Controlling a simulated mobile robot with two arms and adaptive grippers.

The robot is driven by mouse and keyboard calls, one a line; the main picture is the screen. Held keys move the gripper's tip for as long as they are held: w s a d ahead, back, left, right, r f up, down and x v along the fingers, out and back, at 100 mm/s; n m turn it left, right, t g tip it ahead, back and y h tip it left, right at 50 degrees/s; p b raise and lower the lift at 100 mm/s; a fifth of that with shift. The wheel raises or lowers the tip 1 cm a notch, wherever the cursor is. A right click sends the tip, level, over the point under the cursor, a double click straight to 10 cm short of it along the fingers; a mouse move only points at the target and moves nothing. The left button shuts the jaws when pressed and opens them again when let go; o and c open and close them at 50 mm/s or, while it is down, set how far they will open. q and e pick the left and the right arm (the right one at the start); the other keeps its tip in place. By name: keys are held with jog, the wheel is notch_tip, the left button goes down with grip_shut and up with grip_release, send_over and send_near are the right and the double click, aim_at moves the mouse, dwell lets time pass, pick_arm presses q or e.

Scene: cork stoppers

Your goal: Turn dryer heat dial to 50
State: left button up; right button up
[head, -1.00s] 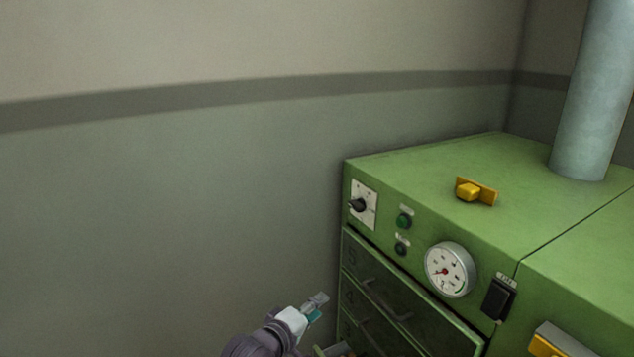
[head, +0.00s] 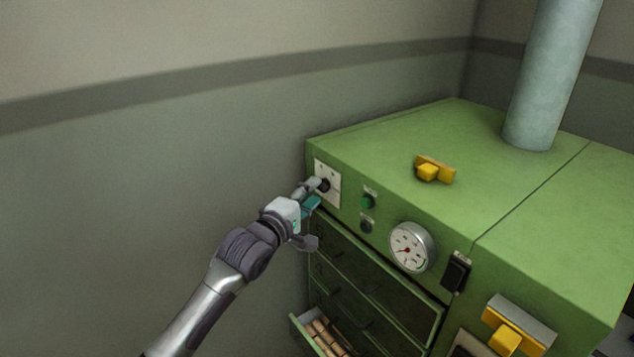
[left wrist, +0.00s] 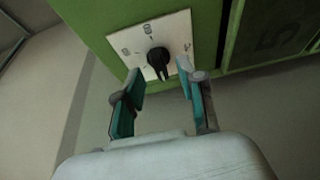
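The green dryer (head: 400,155) has a black heat dial on a white plate at its front left corner. In the left wrist view the black dial (left wrist: 158,60) sits on the white plate (left wrist: 180,28), its marks too small to read surely. My left gripper (head: 312,192) is raised in front of the plate and partly hides the dial in the head view. In the left wrist view its teal-padded fingers (left wrist: 160,85) are spread apart, with the dial just beyond and between their tips. I cannot tell if either finger touches it. My right gripper is not in view.
A round gauge (head: 411,247), a green button (head: 367,201) and a black switch (head: 455,272) are right of the dial. Drawers lie below; an open one (head: 318,335) holds corks. A yellow-handled piece (head: 434,170) lies on top. The wall side at left is clear.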

aim_at(322, 185)
pick_arm(q)
jog(key=shift+x, duration=1.4)
jog(key=shift+c, duration=0.2)
grip_shut()
jog(key=shift+f, duration=0.1)
